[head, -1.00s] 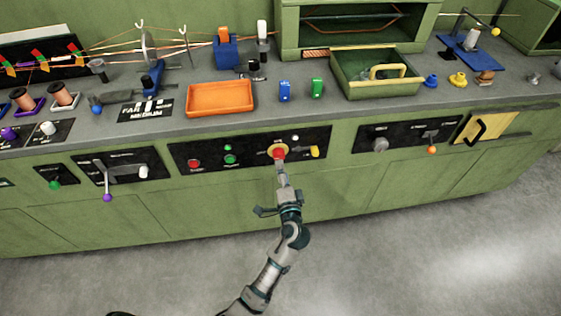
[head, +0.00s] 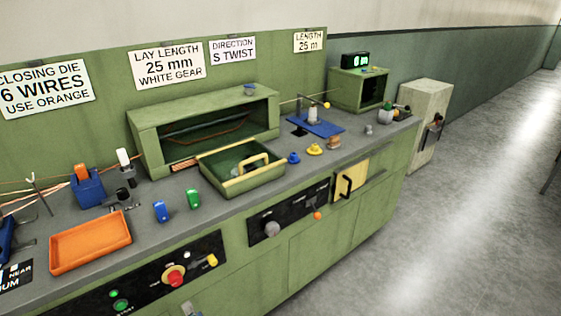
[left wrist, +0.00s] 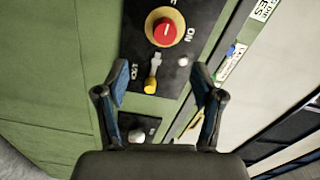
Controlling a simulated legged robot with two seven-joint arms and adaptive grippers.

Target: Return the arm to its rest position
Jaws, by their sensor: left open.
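My left gripper (left wrist: 158,88) is open and empty in the left wrist view, its two dark fingers spread apart. Beyond the fingers is a black panel with a red button on a yellow ring (left wrist: 164,28) and a small yellow-tipped lever (left wrist: 151,82). The fingers do not appear to touch the button. In the head view the same red button (head: 174,277) sits on the front panel, with the yellow-tipped lever (head: 210,261) to its right. A small grey tip at the bottom edge of the head view may be my gripper. My right gripper is in neither view.
Grey floor (head: 455,225) to the right is clear.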

